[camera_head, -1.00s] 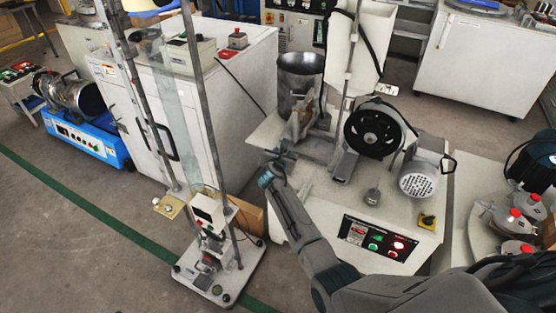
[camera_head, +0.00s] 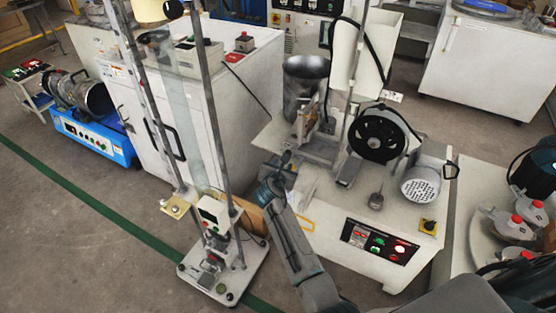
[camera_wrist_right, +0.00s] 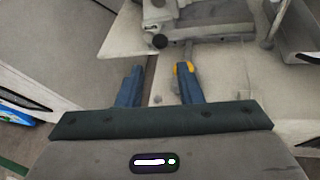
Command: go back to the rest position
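My right arm comes in from the lower right of the head view. My right gripper (camera_head: 280,166) is at the left front edge of the white machine table (camera_head: 312,222). In the right wrist view, the two blue fingers of the right gripper (camera_wrist_right: 158,70) stand apart with nothing held between them. A pale surface and a dark gap show beyond them. My left gripper is not in view.
A tall two-post stand (camera_head: 230,262) is just left of my right gripper. The table carries a black wheel (camera_head: 377,134), a metal container (camera_head: 305,82) and a control panel (camera_head: 375,241). Red-capped containers (camera_head: 512,226) stand at right. Open floor (camera_head: 80,250) lies at lower left.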

